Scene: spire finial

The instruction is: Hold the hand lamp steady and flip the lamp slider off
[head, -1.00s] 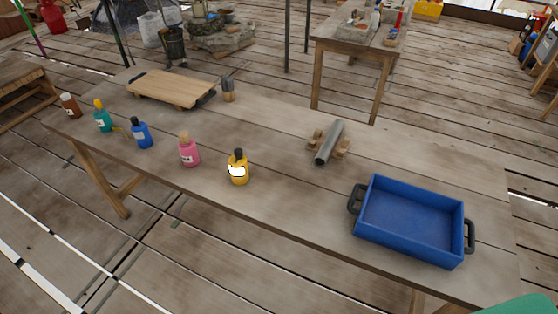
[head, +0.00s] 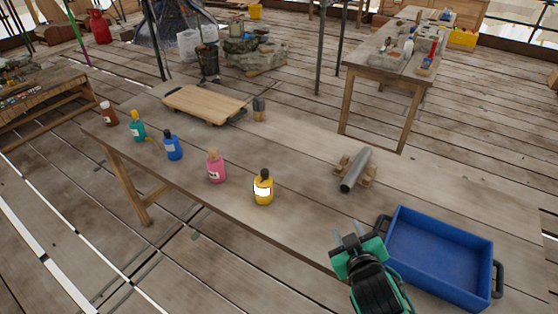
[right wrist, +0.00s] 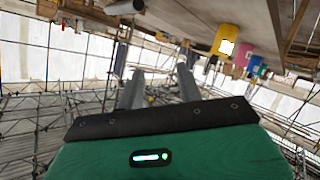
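A grey cylinder (head: 356,170), which looks like the hand lamp, lies on a small wooden cradle (head: 371,176) on the table. A slider on it is too small to make out. My right gripper (head: 347,229), green and black, is at the table's front edge, left of the blue tray and nearer to me than the cylinder. Its two grey fingers are apart with nothing between them, as the right wrist view (right wrist: 160,78) also shows. The cylinder's end shows at the top of that view (right wrist: 125,6), apart from the fingers. My left gripper is not in view.
A blue tray (head: 398,279) with black handles stands right of my gripper. A yellow bottle (head: 263,188), a pink bottle (head: 216,166) and several others line the table's front. A wooden board (head: 205,103) and a dark cup (head: 259,109) are farther back. Table around the cylinder is clear.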

